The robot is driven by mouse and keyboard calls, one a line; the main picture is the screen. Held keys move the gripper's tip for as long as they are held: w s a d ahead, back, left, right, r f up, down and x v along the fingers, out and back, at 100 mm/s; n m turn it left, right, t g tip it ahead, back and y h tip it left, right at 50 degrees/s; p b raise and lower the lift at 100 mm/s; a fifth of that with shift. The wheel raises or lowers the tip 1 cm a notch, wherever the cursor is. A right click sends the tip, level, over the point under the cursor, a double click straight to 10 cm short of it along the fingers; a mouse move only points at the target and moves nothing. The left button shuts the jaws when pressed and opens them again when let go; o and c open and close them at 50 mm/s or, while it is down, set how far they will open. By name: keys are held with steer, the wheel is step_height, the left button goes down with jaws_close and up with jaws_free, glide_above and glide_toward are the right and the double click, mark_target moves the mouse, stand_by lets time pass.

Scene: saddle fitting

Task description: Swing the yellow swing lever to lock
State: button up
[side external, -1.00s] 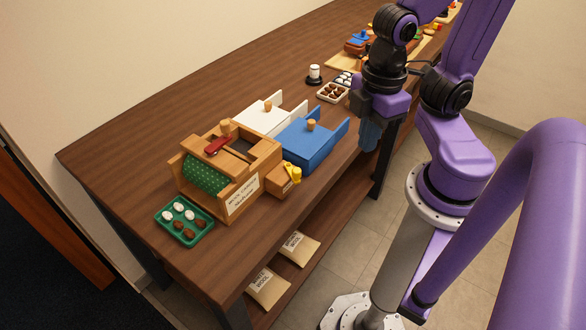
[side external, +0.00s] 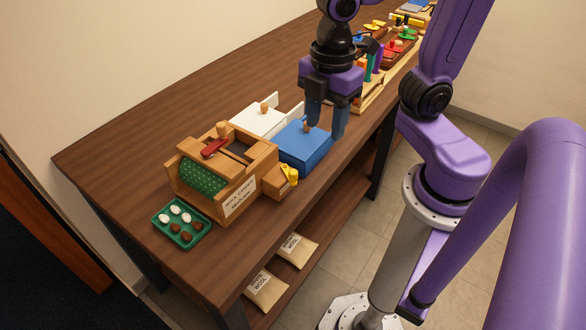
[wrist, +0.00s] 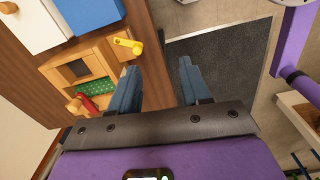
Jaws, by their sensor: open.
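The yellow swing lever (side external: 290,174) sits on the front right side of the wooden box (side external: 214,207) with a printed label. In the wrist view the lever (wrist: 128,45) points to the right from a round pivot, beyond my fingertips. My gripper (side external: 325,132) is open and empty. It hangs above the right part of the blue lid block (side external: 303,150), behind and to the right of the lever, apart from it. In the wrist view my gripper's two fingers (wrist: 158,80) are spread with nothing between them. Whether a fingertip touches the blue block's edge is hard to tell.
A red handle (side external: 216,147) and green dotted cloth (side external: 203,179) are on the wooden box. A white lidded block (side external: 260,120) stands behind. A green tray (side external: 182,222) with white and brown pieces lies in front. Packets (side external: 267,288) lie on the lower shelf. Table left is clear.

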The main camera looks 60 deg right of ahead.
mark_target(293, 171)
steer(key=w+a+r+n, duration=0.2)
steer(key=w+r+n, duration=0.15)
steer(key=w, duration=0.25)
steer(key=shift+n, duration=0.25)
step_height(293, 171, down, 18)
steer(key=shift+s+d+f, duration=0.1)
steer(key=shift+s, duration=0.05)
stand_by(0.3)
jaws_close()
